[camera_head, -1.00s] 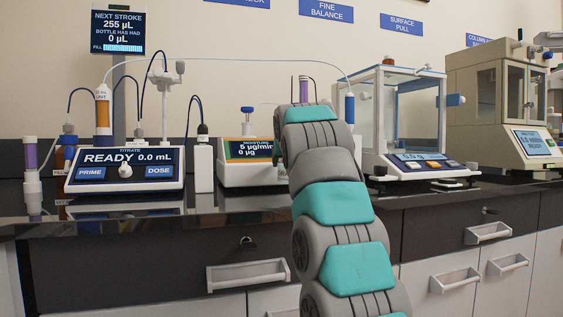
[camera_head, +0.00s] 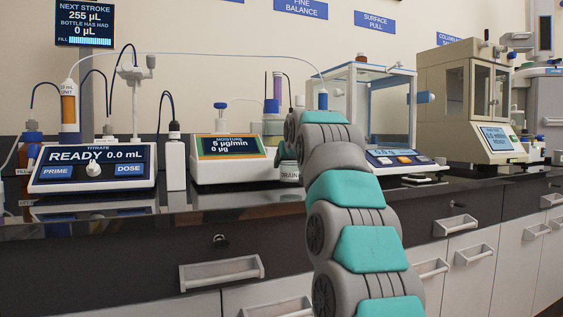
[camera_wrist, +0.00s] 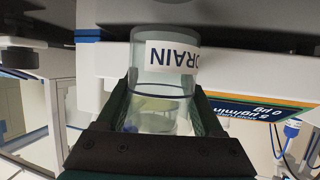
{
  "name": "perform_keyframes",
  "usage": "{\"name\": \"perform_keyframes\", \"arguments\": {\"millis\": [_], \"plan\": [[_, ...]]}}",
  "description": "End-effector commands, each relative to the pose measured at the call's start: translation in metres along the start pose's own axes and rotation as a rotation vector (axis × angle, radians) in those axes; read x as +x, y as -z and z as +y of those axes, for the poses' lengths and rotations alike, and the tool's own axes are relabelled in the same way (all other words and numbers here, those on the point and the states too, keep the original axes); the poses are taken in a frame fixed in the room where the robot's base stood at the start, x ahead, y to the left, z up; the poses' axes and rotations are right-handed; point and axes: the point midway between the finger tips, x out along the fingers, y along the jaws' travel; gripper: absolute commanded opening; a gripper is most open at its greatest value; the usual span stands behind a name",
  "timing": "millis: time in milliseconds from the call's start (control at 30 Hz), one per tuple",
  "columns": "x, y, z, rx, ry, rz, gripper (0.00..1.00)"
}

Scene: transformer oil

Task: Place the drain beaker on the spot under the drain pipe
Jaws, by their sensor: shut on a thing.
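The drain beaker (camera_wrist: 160,108) is a clear glass with a white label that reads DRAIN, upside down in the wrist view. My gripper (camera_wrist: 164,85) is shut on it, with one dark finger on each side of the glass. Whether it holds liquid is unclear.
The titrator (camera_head: 93,167) stands at the left, with a white bottle (camera_head: 175,160) beside it. The glass-sided balance (camera_head: 385,110) is behind and right of my arm. A beige cabinet (camera_head: 465,100) stands farther right. Drawer handles (camera_head: 222,273) stick out below the counter edge.

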Motion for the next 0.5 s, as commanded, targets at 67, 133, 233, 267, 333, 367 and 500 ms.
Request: {"name": "perform_keyframes", "arguments": {"millis": [67, 133, 233, 267, 333, 367, 500], "plan": [[0.002, 0.0, 0.007, 0.002, 0.0, -0.002, 0.11], [0.004, -0.001, 0.013, 0.003, 0.0, -0.004, 0.11], [0.006, -0.001, 0.021, 0.003, 0.0, -0.004, 0.11], [0.007, -0.001, 0.023, 0.003, 0.0, -0.003, 0.11], [0.008, -0.001, 0.029, 0.003, -0.001, -0.002, 0.11], [0.009, -0.002, 0.031, 0.003, -0.001, -0.002, 0.11], [0.012, -0.002, 0.04, 0.001, -0.001, -0.001, 0.11]]}}
